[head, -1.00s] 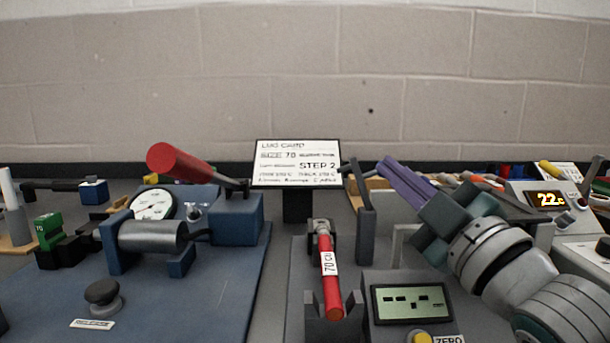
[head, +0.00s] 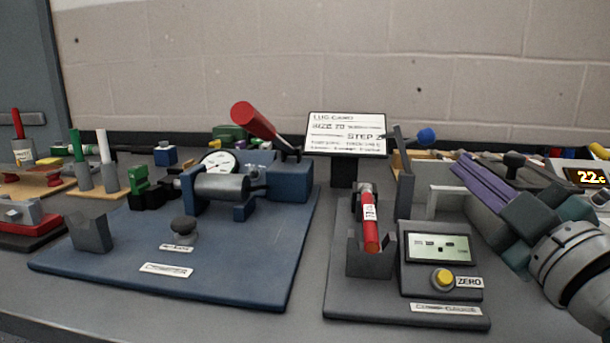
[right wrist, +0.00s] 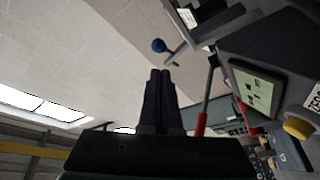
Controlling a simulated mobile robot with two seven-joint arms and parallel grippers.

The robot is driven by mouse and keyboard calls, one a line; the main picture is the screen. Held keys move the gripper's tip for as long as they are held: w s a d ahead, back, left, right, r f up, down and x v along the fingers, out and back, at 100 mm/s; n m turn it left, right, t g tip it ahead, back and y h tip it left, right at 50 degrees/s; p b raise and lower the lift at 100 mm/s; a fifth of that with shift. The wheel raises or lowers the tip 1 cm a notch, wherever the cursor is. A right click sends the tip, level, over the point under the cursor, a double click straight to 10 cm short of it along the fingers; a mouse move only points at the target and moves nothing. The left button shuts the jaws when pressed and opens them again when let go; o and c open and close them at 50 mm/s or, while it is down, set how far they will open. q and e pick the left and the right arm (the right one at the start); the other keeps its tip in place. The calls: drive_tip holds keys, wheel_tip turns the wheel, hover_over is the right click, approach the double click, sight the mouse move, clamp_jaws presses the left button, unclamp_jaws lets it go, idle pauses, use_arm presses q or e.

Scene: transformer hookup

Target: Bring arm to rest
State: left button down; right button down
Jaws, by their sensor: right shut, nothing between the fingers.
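My right gripper (head: 478,177) comes in from the right in the head view. Its purple fingers are closed together and point up and left, above the bench behind the display unit. In the right wrist view the fingers (right wrist: 160,95) are dark, side by side and empty. A red cable piece (head: 370,228) with a white label rests in the grey cradle of the pull gauge (head: 440,250), left of and apart from my right gripper. My left gripper is not in view.
A blue press plate (head: 230,275) with a red-handled lever (head: 255,121) stands at centre left. A lug card (head: 346,134) stands behind. A blue knob (head: 427,135) and a meter reading 22 (head: 586,176) are near my right arm. Stands with coloured posts (head: 82,165) fill the left.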

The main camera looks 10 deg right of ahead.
drive_tip(key=s+m+g+p, duration=0.1)
drive_tip(key=g+p, duration=0.1)
drive_tip(key=s+m+g+h+p, duration=0.1)
drive_tip(key=s+m+p, duration=0.1)
drive_tip(key=p, duration=0.1)
drive_tip(key=shift+a+r+g+h, duration=0.1)
drive_tip(key=shift+g+h, duration=0.2)
drive_tip(key=shift+g, duration=0.1)
drive_tip(key=s+a+r+m+g+p, duration=0.1)
drive_tip(key=s+a+m+g+p, duration=0.35)
drive_tip(key=s, duration=0.75)
drive_tip(key=s+a+m+g+p, duration=0.1)
drive_tip(key=s+m+g+p, duration=0.1)
drive_tip(key=s+g+p, duration=0.8)
drive_tip(key=s+r+p, duration=0.1)
drive_tip(key=r+p, duration=1.6)
drive_tip(key=r, duration=0.1)
drive_tip(key=s+r+t+p, duration=0.1)
drive_tip(key=s+r+p, duration=0.1)
drive_tip(key=r+p, duration=1.6)
drive_tip(key=shift+s+d+r, duration=0.15)
drive_tip(key=shift+s+r, duration=0.1)
drive_tip(key=shift+r, duration=0.45)
drive_tip(key=shift+n, duration=0.25)
